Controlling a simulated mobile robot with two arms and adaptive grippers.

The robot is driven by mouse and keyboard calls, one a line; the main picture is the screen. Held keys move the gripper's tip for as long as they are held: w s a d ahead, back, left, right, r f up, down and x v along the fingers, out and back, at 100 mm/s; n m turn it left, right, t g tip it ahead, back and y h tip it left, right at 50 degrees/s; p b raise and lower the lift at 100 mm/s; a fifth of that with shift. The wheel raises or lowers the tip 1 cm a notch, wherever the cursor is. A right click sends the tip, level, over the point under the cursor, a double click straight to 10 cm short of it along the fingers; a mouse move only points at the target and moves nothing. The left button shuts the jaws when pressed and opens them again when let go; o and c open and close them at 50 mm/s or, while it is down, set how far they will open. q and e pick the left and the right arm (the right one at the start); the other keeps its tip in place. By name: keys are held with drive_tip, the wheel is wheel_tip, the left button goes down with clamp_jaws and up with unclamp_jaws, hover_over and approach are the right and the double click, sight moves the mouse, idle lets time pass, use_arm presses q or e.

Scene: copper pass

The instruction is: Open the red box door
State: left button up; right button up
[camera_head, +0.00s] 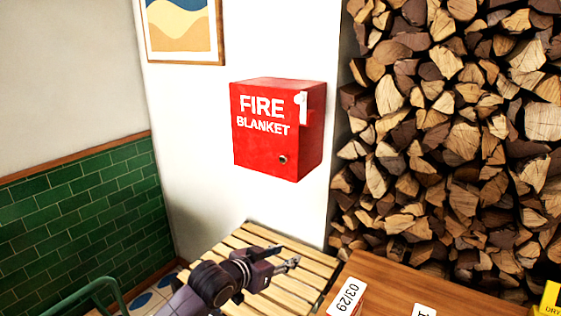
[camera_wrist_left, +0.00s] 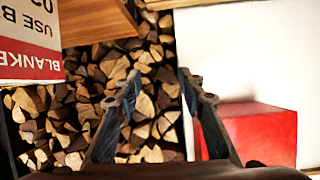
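The red box (camera_head: 262,150) marked FIRE BLANKET is mounted on the white wall, with its front door shut. A small round dark lock or knob (camera_head: 282,160) is low on the right of the door. A white tab (camera_head: 301,106) sticks out at its upper right edge. My left gripper (camera_head: 289,256) is below the box, over the slatted bench, apart from the box. In the left wrist view its fingers (camera_wrist_left: 160,84) are spread with nothing between them, and the red box (camera_wrist_left: 265,135) shows at lower right, partly behind a finger. My right gripper is in neither view.
Stacked firewood (camera_head: 450,150) fills the right side. A slatted wooden bench (camera_head: 312,272) and a brown wooden top (camera_head: 390,280) with number cards stand below. A framed picture (camera_head: 183,58) hangs at upper left. A white and red sign (camera_wrist_left: 28,62) shows in the wrist view.

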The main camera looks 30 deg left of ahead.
use_arm(q)
drive_tip(key=w+a+r+t, duration=0.2)
drive_tip(key=w+a+r, duration=0.1)
drive_tip(key=r, duration=0.3)
drive_tip(key=w+a+r+t, duration=0.1)
drive_tip(key=w+a+r, duration=0.3)
drive_tip(key=r, duration=0.2)
drive_tip(key=n+t, duration=0.1)
drive_tip(key=t, duration=0.1)
approach(282, 159)
drive_tip(key=w, duration=0.2)
drive_tip(key=shift+y, duration=0.3)
drive_tip(key=shift+w+d+r+p, duration=0.15)
drive_tip(key=shift+w+p, duration=0.2)
drive_tip(key=shift+w, duration=0.8)
drive_tip(key=shift+w+d+f+p, duration=0.1)
drive_tip(key=shift+w+d+p, duration=0.15)
drive_tip(key=shift+w, duration=0.9)
drive_tip(key=shift+w+d+r+p, duration=0.1)
drive_tip(key=shift+w+p, duration=0.3)
drive_tip(key=shift+w, duration=0.8)
drive_tip(key=shift+c, duration=0.4)
clamp_jaws()
